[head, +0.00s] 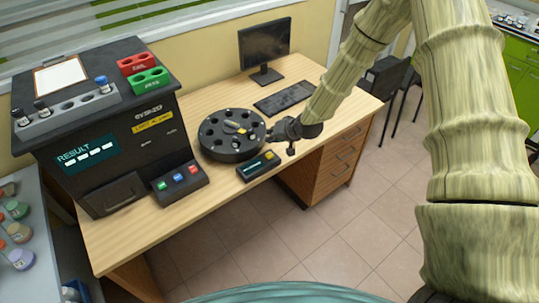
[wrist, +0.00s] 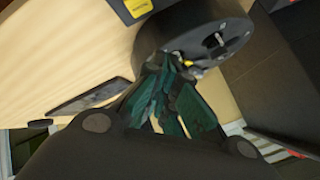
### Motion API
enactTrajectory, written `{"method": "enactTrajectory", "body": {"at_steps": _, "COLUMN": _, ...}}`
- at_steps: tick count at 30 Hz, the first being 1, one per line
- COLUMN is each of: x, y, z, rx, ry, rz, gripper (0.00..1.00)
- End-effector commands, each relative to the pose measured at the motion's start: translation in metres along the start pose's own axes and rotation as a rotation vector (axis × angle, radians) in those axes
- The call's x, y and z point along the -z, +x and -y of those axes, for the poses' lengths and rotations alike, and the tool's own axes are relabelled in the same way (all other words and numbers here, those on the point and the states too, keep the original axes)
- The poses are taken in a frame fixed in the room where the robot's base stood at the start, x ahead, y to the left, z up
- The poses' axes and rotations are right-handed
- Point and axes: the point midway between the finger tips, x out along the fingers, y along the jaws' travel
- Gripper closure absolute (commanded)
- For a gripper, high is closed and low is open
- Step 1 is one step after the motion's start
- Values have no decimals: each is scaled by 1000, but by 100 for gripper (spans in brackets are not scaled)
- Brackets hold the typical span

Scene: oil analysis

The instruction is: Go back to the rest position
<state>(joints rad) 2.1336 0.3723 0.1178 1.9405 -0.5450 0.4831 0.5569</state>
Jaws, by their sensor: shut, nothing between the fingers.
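My gripper (head: 269,133) is at the right edge of the round black carousel (head: 231,151) on the wooden desk. In the wrist view my gripper (wrist: 168,68) shows dark green fingers close together, with nothing seen between them. The fingertips lie in front of the carousel's side (wrist: 232,58) in that view; whether they touch it cannot be told. My arm reaches in from the upper right of the head view.
A small black device with a display (head: 258,166) sits in front of the carousel. A large black analyser (head: 100,135) stands left, with a button box (head: 180,183). A keyboard (head: 285,96) and monitor (head: 265,45) are behind. The floor (head: 355,235) at the right front is clear.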

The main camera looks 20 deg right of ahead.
Motion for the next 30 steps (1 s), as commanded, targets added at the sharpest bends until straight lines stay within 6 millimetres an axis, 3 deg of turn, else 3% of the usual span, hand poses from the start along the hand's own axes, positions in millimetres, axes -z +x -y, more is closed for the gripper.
{"method": "enactTrajectory", "body": {"at_steps": 10, "x": -1, "y": 0, "z": 0, "rx": 0, "ry": 0, "rz": 1, "gripper": 100}}
{"method": "enactTrajectory", "body": {"at_steps": 14, "x": -19, "y": 2, "z": -5, "rx": -13, "ry": -5, "rz": 22, "gripper": 100}}
{"method": "enactTrajectory", "body": {"at_steps": 17, "x": -57, "y": 4, "z": -16, "rx": -40, "ry": -14, "rz": 63, "gripper": 100}}
{"method": "enactTrajectory", "body": {"at_steps": 23, "x": -165, "y": -3, "z": -48, "rx": -125, "ry": -49, "rz": 184, "gripper": 100}}
{"method": "enactTrajectory", "body": {"at_steps": 30, "x": -293, "y": -40, "z": -91, "rx": -243, "ry": -111, "rz": 343, "gripper": 100}}
